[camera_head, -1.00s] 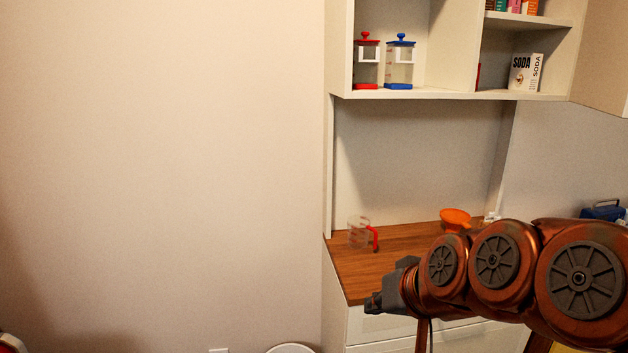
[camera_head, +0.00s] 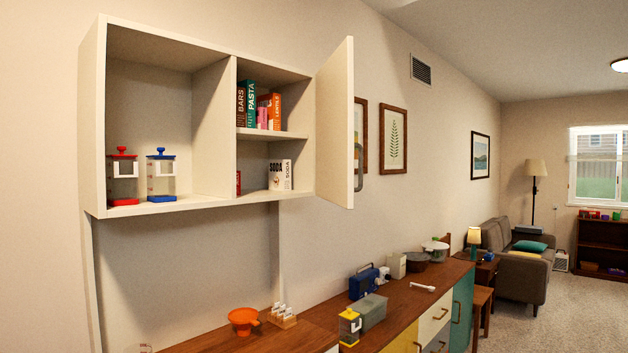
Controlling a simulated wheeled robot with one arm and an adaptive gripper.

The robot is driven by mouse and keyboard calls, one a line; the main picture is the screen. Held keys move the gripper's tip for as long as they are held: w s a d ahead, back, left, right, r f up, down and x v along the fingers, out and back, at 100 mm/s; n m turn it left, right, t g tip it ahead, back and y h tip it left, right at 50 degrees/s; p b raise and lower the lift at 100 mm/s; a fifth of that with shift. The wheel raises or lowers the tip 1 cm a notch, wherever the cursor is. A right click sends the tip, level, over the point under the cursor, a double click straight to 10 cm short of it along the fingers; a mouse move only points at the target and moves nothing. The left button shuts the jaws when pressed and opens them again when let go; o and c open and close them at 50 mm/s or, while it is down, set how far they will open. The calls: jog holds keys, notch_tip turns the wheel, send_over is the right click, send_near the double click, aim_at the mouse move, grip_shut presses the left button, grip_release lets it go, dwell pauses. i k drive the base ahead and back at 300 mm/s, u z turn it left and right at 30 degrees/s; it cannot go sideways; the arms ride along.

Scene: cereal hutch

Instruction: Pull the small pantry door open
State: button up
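A cream wall cabinet (camera_head: 215,118) hangs at the upper left. Its one visible door (camera_head: 336,122), hinged at the right side, stands swung out, far from its compartment, which is open to view. A metal bar handle (camera_head: 359,158) shows at the door's far edge, on the outer face, partly hidden by the door. The left compartment has no door in view. My gripper is not in this view, and nothing is seen touching the door.
Red-lidded (camera_head: 123,180) and blue-lidded (camera_head: 161,178) canisters stand in the left compartment. Boxes (camera_head: 268,110) and a soda box (camera_head: 280,175) are on the right shelves.

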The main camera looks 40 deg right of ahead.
aim_at(335, 147)
jog(key=z, duration=1.85)
jog(key=k, duration=0.3)
jog(key=u, duration=0.05)
